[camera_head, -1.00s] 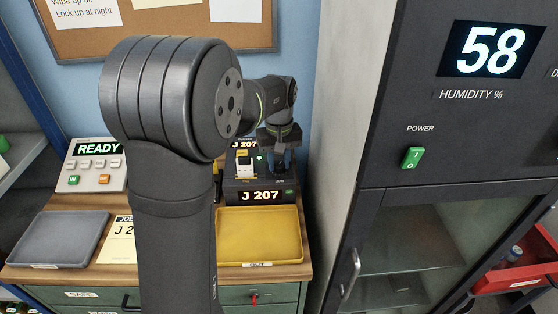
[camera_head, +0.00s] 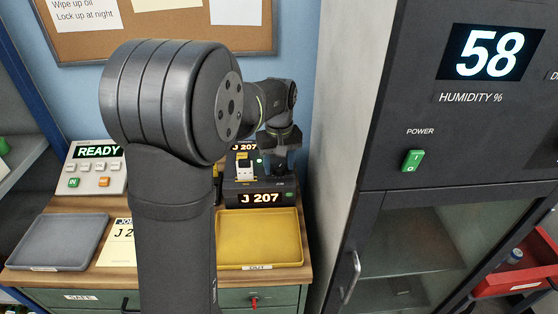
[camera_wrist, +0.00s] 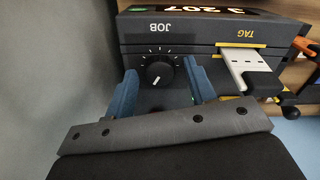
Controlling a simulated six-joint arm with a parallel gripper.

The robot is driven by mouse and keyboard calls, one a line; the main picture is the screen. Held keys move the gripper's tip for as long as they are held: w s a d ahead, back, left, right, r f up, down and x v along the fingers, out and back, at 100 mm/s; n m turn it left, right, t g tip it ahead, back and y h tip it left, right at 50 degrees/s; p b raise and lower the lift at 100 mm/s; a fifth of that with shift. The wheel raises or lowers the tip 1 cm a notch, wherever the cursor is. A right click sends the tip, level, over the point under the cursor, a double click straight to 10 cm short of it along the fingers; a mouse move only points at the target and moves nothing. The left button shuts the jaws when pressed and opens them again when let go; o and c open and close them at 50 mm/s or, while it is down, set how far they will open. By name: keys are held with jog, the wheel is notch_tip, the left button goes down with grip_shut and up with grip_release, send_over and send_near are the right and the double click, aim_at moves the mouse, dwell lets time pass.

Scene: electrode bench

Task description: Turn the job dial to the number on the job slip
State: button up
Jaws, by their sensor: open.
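The black job dial (camera_wrist: 160,74) sits under the word JOB on the dark front of a box (camera_wrist: 195,33). A pale mark shows on its lower left in the wrist view. My gripper (camera_wrist: 160,68) is open, with one blue finger on each side of the dial; I cannot tell whether they touch it. In the head view my gripper (camera_head: 281,160) is over the right part of the box, and the dial is hidden. The box's display (camera_head: 262,198) reads J 207. The job slip (camera_head: 117,254) shows "J 2"; my arm hides the rest.
A white-ended tag (camera_wrist: 247,70) sits in the TAG slot beside the dial. A yellow OUT tray (camera_head: 258,237) and a grey tray (camera_head: 60,241) lie on the bench. A READY panel (camera_head: 97,169) stands behind. A tall cabinet (camera_head: 365,150) bounds the right side.

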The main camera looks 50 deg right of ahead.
aim_at(279, 167)
notch_tip(279, 167, up, 17)
jog(key=shift+r, duration=0.2)
dwell(0.3)
dwell(0.4)
notch_tip(279, 167, down, 18)
jog(key=shift+r, duration=0.25)
dwell(0.3)
